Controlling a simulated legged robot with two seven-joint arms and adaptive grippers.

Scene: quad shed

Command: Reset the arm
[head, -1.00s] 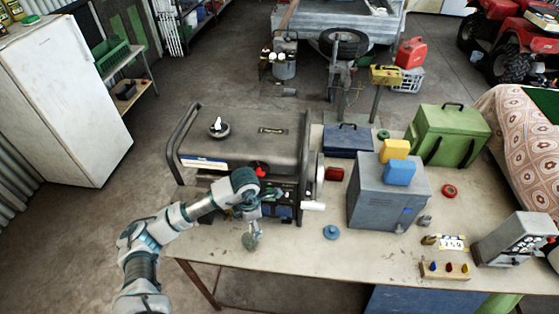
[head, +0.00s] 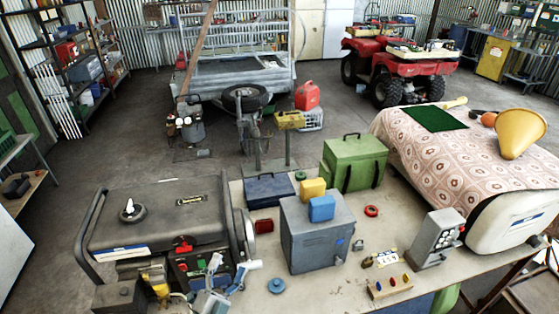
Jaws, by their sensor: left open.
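My left gripper (head: 231,268) is at the bottom edge of the head view, in front of the control panel of a dark generator (head: 160,215). Its pale fingers are spread apart, with nothing seen between them. Most of my left arm is below the picture. The generator stands at the left end of the workbench, with a red switch (head: 182,244) and small coloured controls on its front. I cannot tell whether the fingers touch the panel. My right gripper is not in view.
On the workbench (head: 330,288) stand a grey metal box (head: 312,245) with yellow and blue blocks on top, a green case (head: 352,163), a blue knob (head: 276,286) and a grey switch box (head: 437,238). Behind are a trailer (head: 240,70) and a red quad bike (head: 398,65).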

